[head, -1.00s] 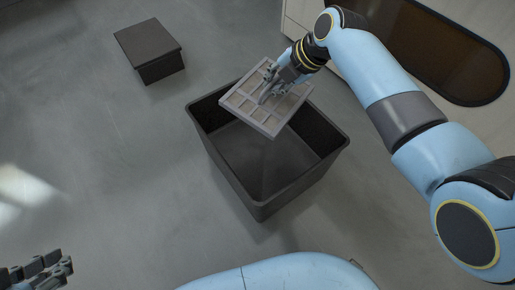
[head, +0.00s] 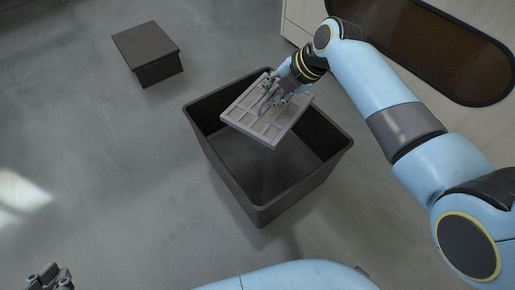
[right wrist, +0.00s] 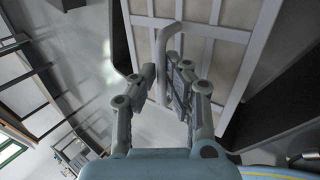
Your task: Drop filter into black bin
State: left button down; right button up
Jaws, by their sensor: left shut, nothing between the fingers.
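The filter (head: 268,112) is a grey square panel with a grid of pale cells, tilted over the open mouth of the black bin (head: 262,212). My right gripper (head: 270,97) is shut on the handle of the filter. In the right wrist view the handle (right wrist: 164,60) stands between the two fingers (right wrist: 165,85), with the filter's ribbed face (right wrist: 205,55) beyond. The filter covers part of the bin's far side, and the visible bin floor is empty. My left gripper (head: 50,278) is shut and empty at the bottom left edge, partly cut off.
A dark low box-like block (head: 146,50) stands on the grey floor behind and left of the bin. A pale cabinet with a brown oval panel (head: 430,45) is at the upper right. The floor left of the bin is clear.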

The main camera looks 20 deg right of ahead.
jog(key=o, duration=0.4)
jog(key=v, duration=1.2)
